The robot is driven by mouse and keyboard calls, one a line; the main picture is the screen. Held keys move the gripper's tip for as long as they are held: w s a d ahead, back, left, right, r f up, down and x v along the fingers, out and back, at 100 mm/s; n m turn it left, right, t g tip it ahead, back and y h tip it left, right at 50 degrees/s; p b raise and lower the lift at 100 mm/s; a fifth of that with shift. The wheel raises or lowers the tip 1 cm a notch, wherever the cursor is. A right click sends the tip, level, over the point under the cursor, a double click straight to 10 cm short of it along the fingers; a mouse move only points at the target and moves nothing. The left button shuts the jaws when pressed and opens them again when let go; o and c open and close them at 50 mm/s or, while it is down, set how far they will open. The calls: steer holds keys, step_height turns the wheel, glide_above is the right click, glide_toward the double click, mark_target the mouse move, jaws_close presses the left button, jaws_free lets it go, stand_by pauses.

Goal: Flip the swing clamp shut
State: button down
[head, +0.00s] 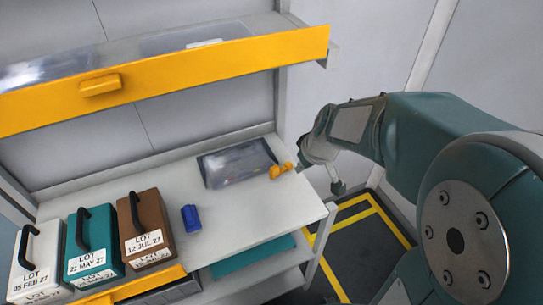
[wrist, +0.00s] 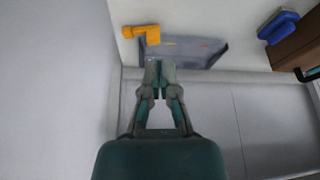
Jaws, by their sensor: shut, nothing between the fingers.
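The swing clamp is an orange piece (head: 281,170) at the right corner of a dark flat tray (head: 238,163) on the white bench. In the wrist view the orange clamp (wrist: 140,34) lies above and slightly left of my fingertips, with the tray (wrist: 185,50) beside it. Its arm points away from the tray, to the left in the wrist view. My gripper (wrist: 159,66) is shut and empty, with its tips close to the clamp and tray edge; contact cannot be told. In the head view my wrist is right of the clamp and its fingers are hard to make out.
Brown (head: 146,225), teal (head: 93,245) and white (head: 38,262) lot boxes with black handles stand at the left. Bare bench lies in front of the tray.

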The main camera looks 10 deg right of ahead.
steer(key=w+d+f+n, duration=0.1)
steer(key=w+f, duration=0.3)
steer(key=f, duration=0.1)
glide_toward(275, 178)
steer(key=f, duration=0.1)
steer(key=s+d+f, duration=0.1)
steer(key=f, duration=0.2)
steer(key=shift+s+d+f, duration=0.2)
steer(key=shift+s+f, duration=0.05)
steer(key=shift+s, duration=0.15)
steer(key=shift+w+a+r, duration=0.1)
steer(key=shift+w+a, duration=0.2)
steer(key=shift+w, duration=0.25)
steer(key=shift+w+a, duration=0.25)
steer(key=shift+w, duration=0.35)
steer(key=shift+w+a, duration=0.35)
steer(key=shift+w, duration=0.35)
